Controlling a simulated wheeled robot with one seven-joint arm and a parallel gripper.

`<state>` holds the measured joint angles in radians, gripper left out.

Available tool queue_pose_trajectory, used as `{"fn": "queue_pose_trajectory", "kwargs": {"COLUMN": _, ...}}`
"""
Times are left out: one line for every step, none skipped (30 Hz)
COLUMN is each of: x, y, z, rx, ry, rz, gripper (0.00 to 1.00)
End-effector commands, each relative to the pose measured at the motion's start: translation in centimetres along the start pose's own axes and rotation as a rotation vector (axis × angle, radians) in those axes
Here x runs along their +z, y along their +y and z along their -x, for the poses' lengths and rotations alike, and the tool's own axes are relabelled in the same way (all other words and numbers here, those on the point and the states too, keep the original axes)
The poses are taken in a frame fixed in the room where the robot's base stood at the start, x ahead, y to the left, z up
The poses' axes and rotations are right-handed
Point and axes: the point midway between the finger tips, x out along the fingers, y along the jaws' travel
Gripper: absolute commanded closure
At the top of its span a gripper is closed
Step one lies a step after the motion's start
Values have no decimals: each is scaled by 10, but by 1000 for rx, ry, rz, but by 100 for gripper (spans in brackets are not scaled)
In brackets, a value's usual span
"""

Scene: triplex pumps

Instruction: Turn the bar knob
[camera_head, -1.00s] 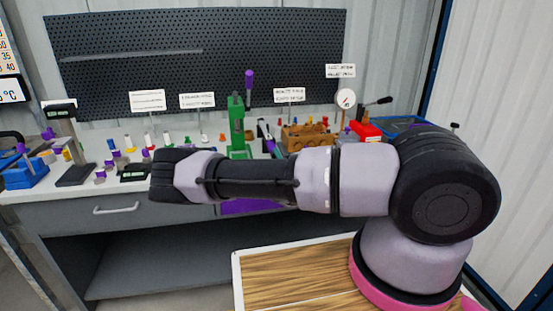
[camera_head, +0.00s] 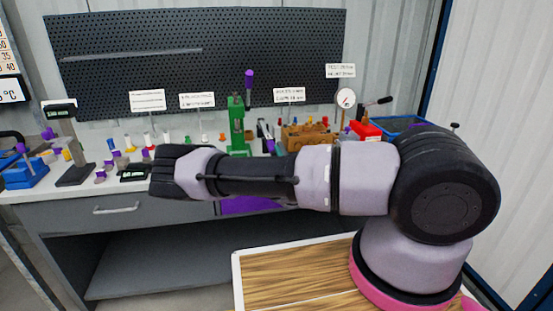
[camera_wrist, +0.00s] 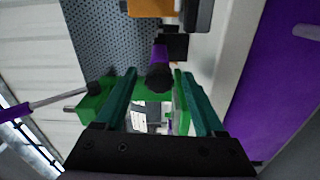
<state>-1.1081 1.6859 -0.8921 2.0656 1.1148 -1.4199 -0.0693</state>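In the wrist view, my gripper (camera_wrist: 157,76) is open, with its two dark green fingers apart. A purple piece with a round black end (camera_wrist: 160,77) shows in line with the gap between the fingertips; it may be the bar knob, but I cannot tell for sure. I cannot tell whether the fingers touch it. In the head view, a small purple-and-black piece (camera_head: 268,143) stands right of the green press, partly behind my arm. My gripper is hidden there behind my own arm.
The green press (camera_head: 237,130) with its purple-tipped lever stands mid-bench; its green body (camera_wrist: 95,100) is close beside my fingers. A wooden block (camera_head: 307,137), a gauge (camera_head: 345,98) and a red item (camera_head: 366,130) stand right. Small parts crowd the left bench.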

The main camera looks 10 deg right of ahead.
Motion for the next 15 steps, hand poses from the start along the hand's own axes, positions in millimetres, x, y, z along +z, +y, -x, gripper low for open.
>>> {"fn": "queue_pose_trajectory", "kwargs": {"x": 0, "y": 0, "z": 0, "rx": 0, "ry": 0, "rz": 0, "gripper": 29}}
{"fn": "queue_pose_trajectory", "kwargs": {"x": 0, "y": 0, "z": 0, "rx": 0, "ry": 0, "rz": 0, "gripper": 29}}
{"fn": "queue_pose_trajectory", "kwargs": {"x": 0, "y": 0, "z": 0, "rx": 0, "ry": 0, "rz": 0, "gripper": 29}}
{"fn": "queue_pose_trajectory", "kwargs": {"x": 0, "y": 0, "z": 0, "rx": 0, "ry": 0, "rz": 0, "gripper": 29}}
{"fn": "queue_pose_trajectory", "kwargs": {"x": 0, "y": 0, "z": 0, "rx": 0, "ry": 0, "rz": 0, "gripper": 29}}
{"fn": "queue_pose_trajectory", "kwargs": {"x": 0, "y": 0, "z": 1, "rx": 0, "ry": 0, "rz": 0, "gripper": 29}}
{"fn": "queue_pose_trajectory", "kwargs": {"x": 0, "y": 0, "z": 2, "rx": 0, "ry": 0, "rz": 1, "gripper": 29}}
{"fn": "queue_pose_trajectory", "kwargs": {"x": 0, "y": 0, "z": 4, "rx": 0, "ry": 0, "rz": 0, "gripper": 29}}
{"fn": "queue_pose_trajectory", "kwargs": {"x": 0, "y": 0, "z": 7, "rx": -1, "ry": 0, "rz": 0, "gripper": 29}}
{"fn": "queue_pose_trajectory", "kwargs": {"x": 0, "y": -1, "z": 11, "rx": -2, "ry": 0, "rz": 1, "gripper": 29}}
{"fn": "queue_pose_trajectory", "kwargs": {"x": 0, "y": -1, "z": 15, "rx": -2, "ry": -1, "rz": 2, "gripper": 29}}
{"fn": "queue_pose_trajectory", "kwargs": {"x": 0, "y": -1, "z": 22, "rx": -2, "ry": 0, "rz": 3, "gripper": 29}}
{"fn": "queue_pose_trajectory", "kwargs": {"x": 0, "y": 0, "z": 28, "rx": -1, "ry": 1, "rz": 4, "gripper": 29}}
{"fn": "queue_pose_trajectory", "kwargs": {"x": 0, "y": 0, "z": 34, "rx": -2, "ry": 1, "rz": 4, "gripper": 29}}
{"fn": "queue_pose_trajectory", "kwargs": {"x": -1, "y": -1, "z": 43, "rx": -2, "ry": 1, "rz": 4, "gripper": 29}}
